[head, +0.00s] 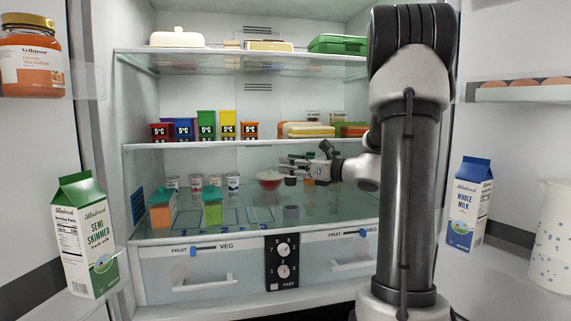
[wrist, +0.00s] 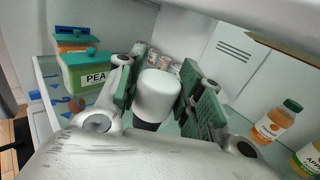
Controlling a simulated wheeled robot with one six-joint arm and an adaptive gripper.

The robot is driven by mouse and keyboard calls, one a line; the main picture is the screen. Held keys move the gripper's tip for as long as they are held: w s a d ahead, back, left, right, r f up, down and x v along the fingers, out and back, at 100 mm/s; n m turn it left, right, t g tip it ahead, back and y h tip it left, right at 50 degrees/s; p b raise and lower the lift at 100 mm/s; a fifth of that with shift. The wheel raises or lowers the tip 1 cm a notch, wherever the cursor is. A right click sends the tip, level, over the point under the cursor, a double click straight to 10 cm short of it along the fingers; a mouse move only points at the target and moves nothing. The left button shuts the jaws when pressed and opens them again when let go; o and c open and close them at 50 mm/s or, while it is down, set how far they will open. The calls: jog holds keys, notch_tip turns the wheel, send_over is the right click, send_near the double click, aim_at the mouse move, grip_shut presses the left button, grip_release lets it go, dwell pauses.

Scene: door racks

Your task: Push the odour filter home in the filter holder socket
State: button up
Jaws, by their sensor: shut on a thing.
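My gripper (wrist: 157,85) is shut on a white cylinder with a dark end, which I take to be the odour filter (wrist: 157,92). The green finger pads press on its two sides in the wrist view. In the head view my gripper (head: 286,163) reaches in from the right, over the lower glass shelf and under the middle shelf. A small dark piece (head: 290,180) shows just below the fingers there; I cannot tell whether it is part of the filter.
An orange tub (head: 161,208) and a green tub (head: 212,207) stand at the left of the lower shelf. Bottles (wrist: 277,122) stand at the right in the wrist view. The middle shelf (head: 230,145) is close above.

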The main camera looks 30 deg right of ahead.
aim_at(292, 185)
dwell(0.3)
jog(key=shift+s, duration=0.15)
jog(key=shift+f, duration=2.9)
jog(key=shift+f, duration=1.95)
jog(key=o, duration=1.1)
jog(key=shift+s+d, duration=0.1)
jog(key=v, duration=0.7)
jog(key=shift+s+d, duration=0.15)
